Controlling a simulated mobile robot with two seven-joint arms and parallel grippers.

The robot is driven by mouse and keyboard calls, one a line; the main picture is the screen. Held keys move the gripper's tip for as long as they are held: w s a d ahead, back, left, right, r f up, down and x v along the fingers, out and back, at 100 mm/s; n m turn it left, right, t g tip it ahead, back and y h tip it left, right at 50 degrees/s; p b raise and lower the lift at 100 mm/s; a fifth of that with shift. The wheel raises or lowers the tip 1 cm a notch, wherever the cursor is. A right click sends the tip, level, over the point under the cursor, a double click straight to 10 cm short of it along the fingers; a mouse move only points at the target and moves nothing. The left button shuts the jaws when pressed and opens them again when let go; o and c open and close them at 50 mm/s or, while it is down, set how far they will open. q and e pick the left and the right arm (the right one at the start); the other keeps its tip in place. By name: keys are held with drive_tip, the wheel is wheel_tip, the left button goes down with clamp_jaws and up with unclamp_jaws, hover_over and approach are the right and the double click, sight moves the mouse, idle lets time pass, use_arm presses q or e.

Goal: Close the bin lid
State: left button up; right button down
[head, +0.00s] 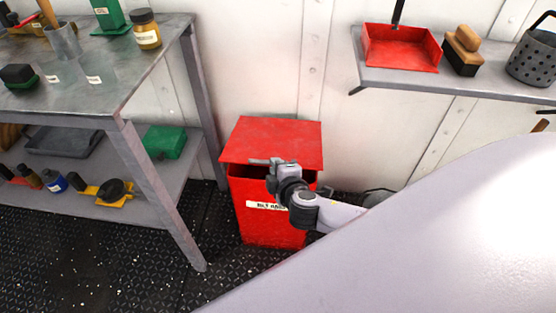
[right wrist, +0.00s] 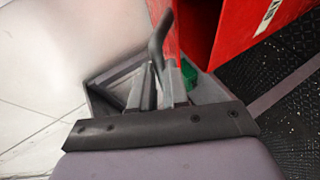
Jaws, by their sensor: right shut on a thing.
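The red bin (head: 275,225) stands on the floor against the wall, with a white label on its front. Its red lid (head: 275,138) is tilted, and a dark gap shows between its front edge and the bin's rim. My right gripper (head: 268,164) is at the lid's front edge. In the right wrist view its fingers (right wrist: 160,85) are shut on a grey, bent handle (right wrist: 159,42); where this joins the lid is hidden. The bin's red side (right wrist: 235,35) is just beyond. My left gripper is not in view.
A grey metal workbench (head: 95,100) with a lower shelf stands left of the bin, its near leg close by. A wall shelf (head: 450,82) at upper right holds a red dustpan (head: 400,50), a brush (head: 463,50) and a perforated bucket (head: 533,58). Dark floor (head: 120,265) lies clear in front.

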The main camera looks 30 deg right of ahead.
use_arm(q)
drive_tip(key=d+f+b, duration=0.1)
drive_tip(key=b, duration=0.2)
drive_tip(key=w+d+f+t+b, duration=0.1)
drive_tip(key=b, duration=0.1)
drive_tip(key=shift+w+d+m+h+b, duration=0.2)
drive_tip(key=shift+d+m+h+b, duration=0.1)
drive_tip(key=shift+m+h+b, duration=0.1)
use_arm(e)
wheel_tip(320, 180, down, 9)
drive_tip(key=s+a, duration=0.1)
drive_tip(key=s, duration=0.1)
drive_tip(key=shift+a, duration=0.15)
drive_tip(key=shift+a+f, duration=0.1)
drive_tip(key=shift+f, duration=0.05)
drive_tip(key=c, duration=1.1)
unclamp_jaws()
drive_tip(key=shift+w+f, duration=0.1)
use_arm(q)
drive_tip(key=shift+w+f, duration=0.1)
